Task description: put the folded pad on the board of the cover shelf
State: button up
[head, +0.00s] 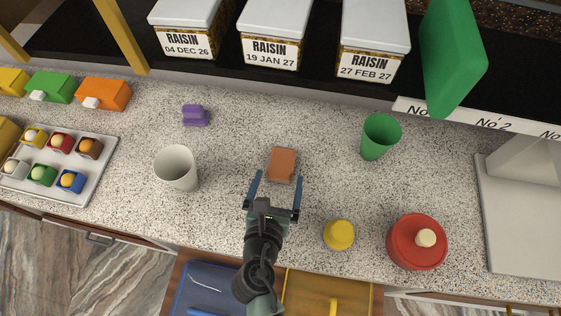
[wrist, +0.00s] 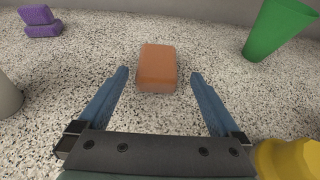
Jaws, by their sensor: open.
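A brown-orange rounded block (head: 282,164), possibly the folded pad, lies flat on the speckled counter; it also shows in the wrist view (wrist: 158,68). A purple two-layered piece (head: 195,115) lies farther back to the left, also in the wrist view (wrist: 40,21); I cannot tell for certain which is the pad. My gripper (head: 277,180) is open and empty, its fingers spread just in front of the brown block (wrist: 158,85). A black shelf board (head: 315,78) with a label strip runs along the back, possibly the cover shelf.
Raisin boxes (head: 275,30) and a tall green slab (head: 452,55) stand on the shelf. A white cup (head: 177,167), green cup (head: 381,136), yellow piece (head: 339,234) and red lidded pot (head: 416,242) stand around. A tray (head: 75,184) of sweets is left. Counter beside the block is clear.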

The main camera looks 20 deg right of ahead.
aim_at(281, 167)
jog(key=shift+x, duration=3.15)
jog(key=shift+w+a+r, duration=0.1)
jog(key=shift+w, duration=0.05)
jog(key=c, duration=1.4)
notch_tip(281, 167, up, 10)
jog(key=p, duration=0.3)
jog(key=s+a+f+n+y, duration=0.1)
jog(key=a, duration=0.1)
jog(key=s+a+f+n+t+y, duration=0.1)
jog(key=a, duration=0.2)
jog(key=s+a+f+n+y, duration=0.1)
jog(key=a, duration=0.1)
jog(key=shift+a+t, duration=0.3)
jog(key=shift+a, duration=0.1)
jog(key=s+a+n+y, duration=0.1)
jog(key=a, duration=0.1)
jog(key=s+a+f+n+y, duration=0.1)
jog(key=s+a+y, duration=0.1)
jog(key=s+a+f+n+y, duration=0.1)
jog(key=a, duration=0.1)
jog(key=shift+s+a+n+t, duration=0.25)
jog(key=shift+s+n+t, duration=0.1)
jog(key=shift+n+t, duration=0.05)
jog(key=shift+d, duration=0.1)
